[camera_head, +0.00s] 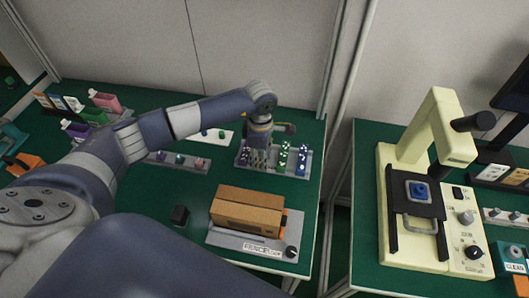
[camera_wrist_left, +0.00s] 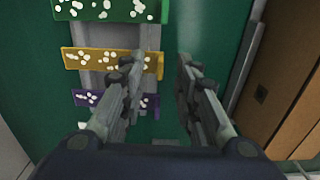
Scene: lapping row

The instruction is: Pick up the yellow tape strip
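The yellow tape strip (camera_wrist_left: 95,61) lies across a grey rack (camera_wrist_left: 92,124) in the left wrist view, with white spots on it. It is between a green strip (camera_wrist_left: 92,9) and a purple strip (camera_wrist_left: 85,97). My left gripper (camera_wrist_left: 156,66) is open, with a clear gap over green tabletop. Its left finger overlaps the yellow strip's right end in the picture; I cannot tell whether they touch. In the head view my left gripper (camera_head: 259,138) is over the rack (camera_head: 240,165), its fingertips hard to make out. My right gripper is not in view.
A brown box-shaped unit (camera_head: 247,207) stands on a grey base near my left gripper. Bottles (camera_head: 105,102) and a low rack (camera_head: 180,161) are further left. A cream machine (camera_head: 440,140) stands on the separate right table. A small black block (camera_head: 180,214) lies in front.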

